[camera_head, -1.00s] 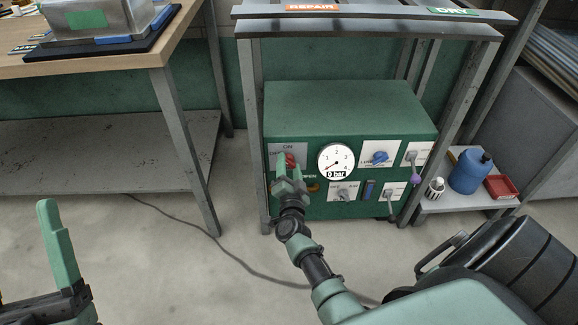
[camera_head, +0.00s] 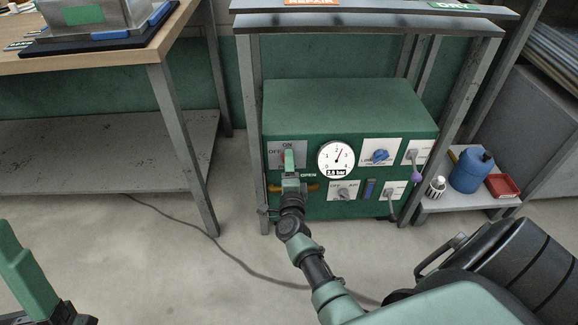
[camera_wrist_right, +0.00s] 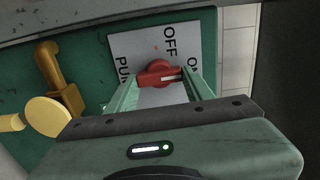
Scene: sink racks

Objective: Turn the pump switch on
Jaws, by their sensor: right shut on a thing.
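The pump switch is a red knob (camera_wrist_right: 158,74) on a white plate (camera_wrist_right: 135,48) marked OFF and ON. In the right wrist view its white mark points toward the ON label. In the head view the plate (camera_head: 275,160) sits on the green box's front, and my gripper hides the knob. My right gripper (camera_wrist_right: 158,88) is shut on the knob, one finger on each side. It also shows in the head view (camera_head: 289,160). The round gauge (camera_head: 337,159) reads 2.5 bar. One finger of my left gripper (camera_head: 25,270) shows at the lower left, away from everything.
A brass valve (camera_wrist_right: 60,85) sits beside the switch plate. The box (camera_head: 350,105) also carries a blue knob (camera_head: 380,156) and several small levers. A blue can (camera_head: 470,172) and a red tray (camera_head: 502,186) stand on a low shelf to the right.

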